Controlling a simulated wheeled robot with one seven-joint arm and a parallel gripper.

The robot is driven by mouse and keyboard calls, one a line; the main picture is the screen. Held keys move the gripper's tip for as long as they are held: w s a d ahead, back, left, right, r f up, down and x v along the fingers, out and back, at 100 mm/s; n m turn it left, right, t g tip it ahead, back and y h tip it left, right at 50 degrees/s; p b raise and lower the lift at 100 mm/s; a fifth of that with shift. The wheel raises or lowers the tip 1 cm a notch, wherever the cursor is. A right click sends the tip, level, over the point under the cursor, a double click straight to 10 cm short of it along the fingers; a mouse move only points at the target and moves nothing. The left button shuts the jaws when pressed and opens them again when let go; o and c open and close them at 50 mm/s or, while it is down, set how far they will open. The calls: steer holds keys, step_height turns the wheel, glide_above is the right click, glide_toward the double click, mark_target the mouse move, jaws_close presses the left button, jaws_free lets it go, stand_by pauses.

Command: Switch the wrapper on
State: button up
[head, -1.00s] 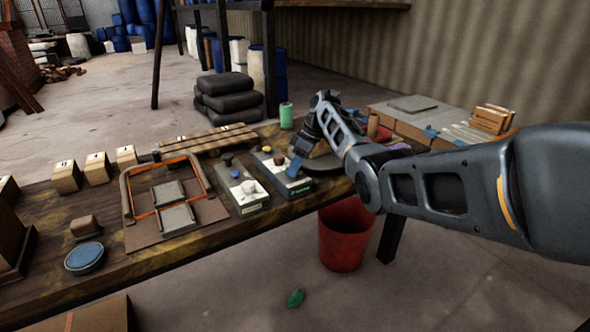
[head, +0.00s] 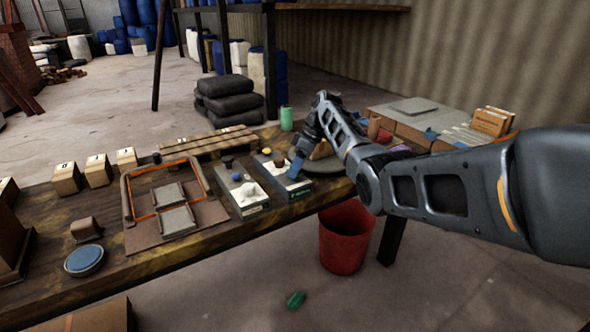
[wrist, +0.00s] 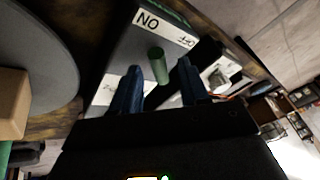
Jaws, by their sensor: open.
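A dark control box with a pale lower edge and green marking (head: 296,190) stands on the workbench, beside a grey round turntable (head: 325,166). In the wrist view the box (wrist: 128,58) bears ON and OFF labels and a green lever (wrist: 158,65). I cannot tell which setting the lever is at. My gripper (wrist: 158,86) is open, its two blue fingers apart, with the lever showing just beyond and between them. I cannot tell whether a finger touches it. In the head view my gripper (head: 297,165) is low over the box and partly hides it.
A cardboard box (wrist: 12,104) sits on the turntable. A clamp frame (head: 165,200) lies farther left, and a slatted rack (head: 208,142) behind. A red bin (head: 345,237) stands on the floor.

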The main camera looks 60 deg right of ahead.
mark_target(305, 178)
steer(key=v, duration=0.7)
steer(key=shift+f, duration=0.1)
stand_by(0.4)
